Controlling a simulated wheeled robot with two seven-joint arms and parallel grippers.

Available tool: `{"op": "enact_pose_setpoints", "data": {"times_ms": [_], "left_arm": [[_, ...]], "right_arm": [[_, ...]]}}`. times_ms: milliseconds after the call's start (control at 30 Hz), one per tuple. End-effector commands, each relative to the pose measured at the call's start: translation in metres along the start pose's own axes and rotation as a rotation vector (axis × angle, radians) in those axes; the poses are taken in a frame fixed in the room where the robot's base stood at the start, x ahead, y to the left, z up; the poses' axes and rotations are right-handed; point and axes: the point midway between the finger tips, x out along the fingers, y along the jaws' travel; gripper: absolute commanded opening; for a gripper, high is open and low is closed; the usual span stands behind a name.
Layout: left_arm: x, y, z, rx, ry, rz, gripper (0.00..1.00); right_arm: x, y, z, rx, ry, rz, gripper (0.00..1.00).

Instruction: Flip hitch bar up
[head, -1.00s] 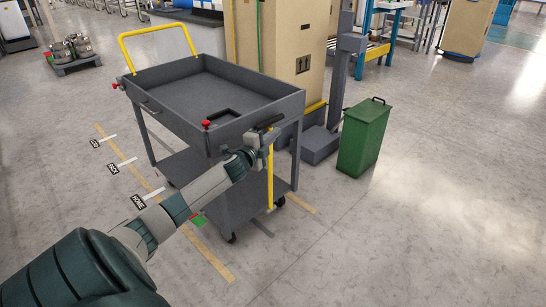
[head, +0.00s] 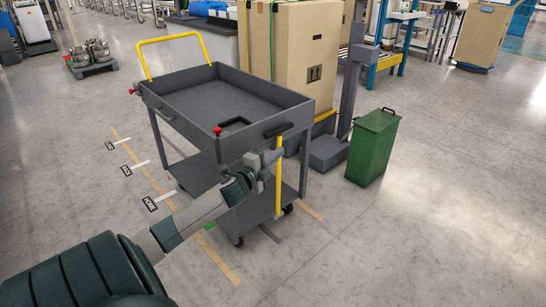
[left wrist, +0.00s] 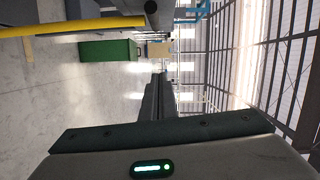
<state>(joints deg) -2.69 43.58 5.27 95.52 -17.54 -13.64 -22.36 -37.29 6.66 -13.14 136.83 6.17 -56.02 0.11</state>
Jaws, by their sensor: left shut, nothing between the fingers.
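The yellow hitch bar (head: 278,185) hangs upright at the near end of the grey cart (head: 180,112), below a dark handle (head: 278,130). In the left wrist view the yellow bar (left wrist: 80,26) crosses the upper left. My left gripper (head: 268,158) is shut and empty, close beside the bar's upper part, on its left in the head view. I cannot tell whether it touches the bar. In the left wrist view the closed fingers (left wrist: 154,98) point away from the camera, below the bar in the picture. My right gripper is not in view.
A green bin (head: 372,147) stands to the right of the cart. A grey post and base (head: 330,152) and a large cardboard box (head: 290,55) are behind it. The cart has red knobs (head: 217,131) and a yellow push handle (head: 172,38). The floor at the right is clear.

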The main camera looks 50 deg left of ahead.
Motion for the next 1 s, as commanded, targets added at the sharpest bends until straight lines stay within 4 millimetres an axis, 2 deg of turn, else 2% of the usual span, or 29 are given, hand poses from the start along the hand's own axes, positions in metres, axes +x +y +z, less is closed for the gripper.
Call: {"op": "enact_pose_setpoints", "data": {"times_ms": [100,300,1000], "left_arm": [[-0.013,0.0,0.0,0.0,0.0,0.001,0.0],[-0.022,0.0,0.0,-0.001,-0.001,0.0,0.0],[-0.024,0.002,-0.001,-0.005,-0.001,0.003,0.0]], "right_arm": [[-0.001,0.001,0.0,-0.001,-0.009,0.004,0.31],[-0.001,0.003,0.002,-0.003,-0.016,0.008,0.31],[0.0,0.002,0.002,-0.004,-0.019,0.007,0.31]]}}
